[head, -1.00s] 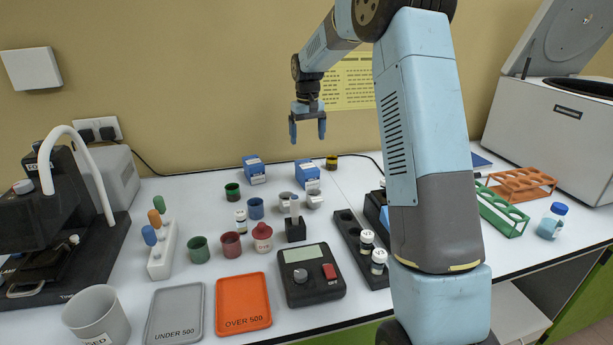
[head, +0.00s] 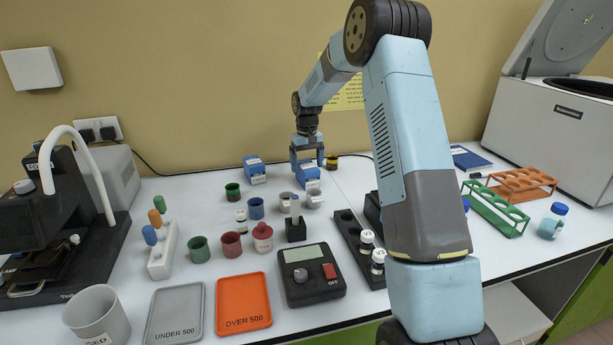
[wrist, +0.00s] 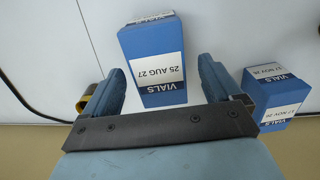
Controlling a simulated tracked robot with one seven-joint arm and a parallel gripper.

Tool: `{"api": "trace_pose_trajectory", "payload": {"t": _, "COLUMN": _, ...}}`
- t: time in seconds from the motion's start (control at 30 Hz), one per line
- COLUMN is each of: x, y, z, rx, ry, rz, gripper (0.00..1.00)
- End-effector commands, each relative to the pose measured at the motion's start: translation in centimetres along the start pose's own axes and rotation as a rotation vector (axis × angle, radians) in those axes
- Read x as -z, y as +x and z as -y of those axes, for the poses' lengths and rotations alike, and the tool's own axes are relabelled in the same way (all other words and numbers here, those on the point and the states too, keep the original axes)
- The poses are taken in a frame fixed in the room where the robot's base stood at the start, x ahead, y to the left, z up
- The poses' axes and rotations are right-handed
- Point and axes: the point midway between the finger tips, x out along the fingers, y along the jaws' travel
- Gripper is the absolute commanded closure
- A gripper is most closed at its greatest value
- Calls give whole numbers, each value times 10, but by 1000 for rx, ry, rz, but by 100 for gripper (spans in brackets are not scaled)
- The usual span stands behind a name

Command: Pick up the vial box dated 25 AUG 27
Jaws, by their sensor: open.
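The blue vial box labelled "VIALS 25 AUG 27" (wrist: 155,62) lies in the wrist view between the two fingers of my gripper (wrist: 162,68), with gaps on both sides. In the head view my gripper (head: 308,162) is open, pointing down over this box (head: 311,184), at the back of the bench; the fingers partly cover it. A second blue vial box, dated 17 NOV 26 (wrist: 272,95), stands just outside the right finger in the wrist view. In the head view it is the left box (head: 254,170).
Grey pieces (head: 286,200) lie in front of the dated box. A cable runs along the wall behind.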

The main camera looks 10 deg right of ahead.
Motion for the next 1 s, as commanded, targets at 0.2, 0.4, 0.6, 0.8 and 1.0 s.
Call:
{"api": "trace_pose_trajectory", "payload": {"t": 0.2, "x": 0, "y": 18, "z": -1, "rx": 0, "ry": 0, "rz": 1, "gripper": 8}}
{"api": "trace_pose_trajectory", "payload": {"t": 0.4, "x": -1, "y": 45, "z": -1, "rx": 0, "ry": -1, "rz": 2, "gripper": 8}}
{"api": "trace_pose_trajectory", "payload": {"t": 0.6, "x": 0, "y": 51, "z": -2, "rx": 0, "ry": 0, "rz": -1, "gripper": 8}}
{"api": "trace_pose_trajectory", "payload": {"t": 0.8, "x": 0, "y": 51, "z": -2, "rx": 0, "ry": 0, "rz": 0, "gripper": 18}}
{"api": "trace_pose_trajectory", "payload": {"t": 1.0, "x": 0, "y": 51, "z": -2, "rx": 0, "ry": 1, "rz": 0, "gripper": 37}}
